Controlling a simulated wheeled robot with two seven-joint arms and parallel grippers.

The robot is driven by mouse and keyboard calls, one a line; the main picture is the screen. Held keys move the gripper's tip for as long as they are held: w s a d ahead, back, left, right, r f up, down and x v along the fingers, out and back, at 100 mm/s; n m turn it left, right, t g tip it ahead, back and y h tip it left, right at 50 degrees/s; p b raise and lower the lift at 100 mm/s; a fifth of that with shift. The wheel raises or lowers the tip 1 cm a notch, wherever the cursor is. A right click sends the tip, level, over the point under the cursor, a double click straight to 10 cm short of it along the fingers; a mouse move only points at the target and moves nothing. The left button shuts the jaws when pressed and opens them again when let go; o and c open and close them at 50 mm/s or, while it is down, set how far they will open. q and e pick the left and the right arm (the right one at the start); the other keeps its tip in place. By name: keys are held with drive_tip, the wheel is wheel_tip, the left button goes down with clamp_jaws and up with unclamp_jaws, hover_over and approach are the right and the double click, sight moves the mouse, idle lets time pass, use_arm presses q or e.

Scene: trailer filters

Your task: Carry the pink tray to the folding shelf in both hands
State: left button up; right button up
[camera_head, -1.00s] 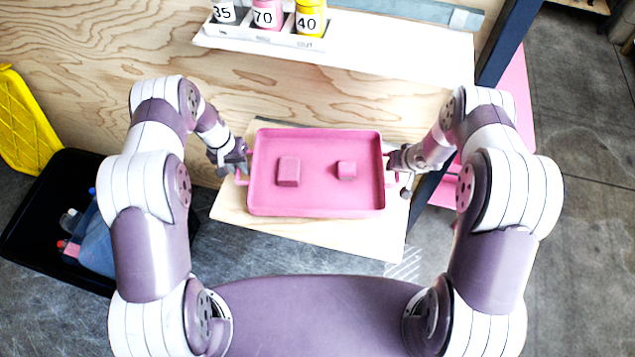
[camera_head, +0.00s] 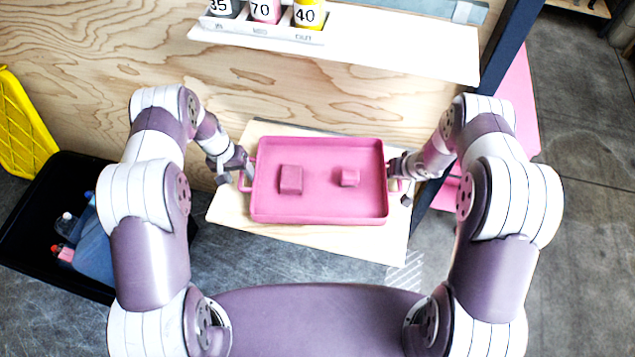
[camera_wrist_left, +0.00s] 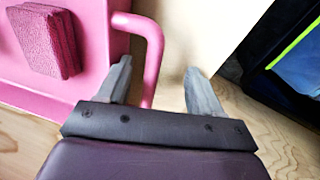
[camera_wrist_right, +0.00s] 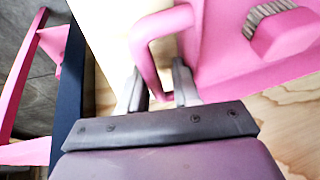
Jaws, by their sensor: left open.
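The pink tray (camera_head: 318,216) lies over the pale wooden folding shelf (camera_head: 235,212), with two pink blocks in it, one larger (camera_head: 291,180) and one smaller (camera_head: 350,177). My left gripper (camera_head: 246,176) is at the tray's left handle. In the left wrist view its jaws are apart, with the handle (camera_wrist_left: 153,50) between the fingers, closer to one of them. My right gripper (camera_head: 398,176) is at the right handle. In the right wrist view that handle (camera_wrist_right: 143,58) passes between the fingers, which are closer together; whether they grip it is unclear.
A white ledge (camera_head: 400,60) with several numbered containers is on the wooden wall behind. A black bin (camera_head: 30,235) with bottles and a yellow crate (camera_head: 22,130) stand at left. A dark post (camera_head: 505,50) and pink panel (camera_head: 520,95) are at right. Open floor lies further right.

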use_arm(q)
drive_tip(key=shift+s+d+r, duration=0.1)
drive_tip(key=shift+d, duration=0.1)
use_arm(e)
drive_tip(key=shift+s+a+f, duration=0.15)
drive_tip(key=shift+a, duration=0.2)
drive_tip(key=shift+d, duration=0.1)
drive_tip(key=shift+d+r, duration=0.1)
drive_tip(key=shift+r, duration=0.3)
use_arm(q)
wheel_tip(320, 180, up, 8)
drive_tip(key=a, duration=0.2)
drive_tip(key=shift+f, duration=0.2)
use_arm(e)
drive_tip(key=v, duration=1.1)
drive_tip(key=shift+s, duration=0.15)
use_arm(q)
drive_tip(key=shift+r, duration=0.1)
use_arm(e)
drive_tip(key=shift+r, duration=0.1)
use_arm(q)
wheel_tip(320, 180, up, 7)
drive_tip(key=a+p, duration=0.1)
drive_tip(key=p, duration=0.3)
drive_tip(key=shift+a, duration=0.15)
use_arm(e)
wheel_tip(320, 180, up, 4)
drive_tip(key=shift+r, duration=0.1)
drive_tip(key=shift+r, duration=0.1)
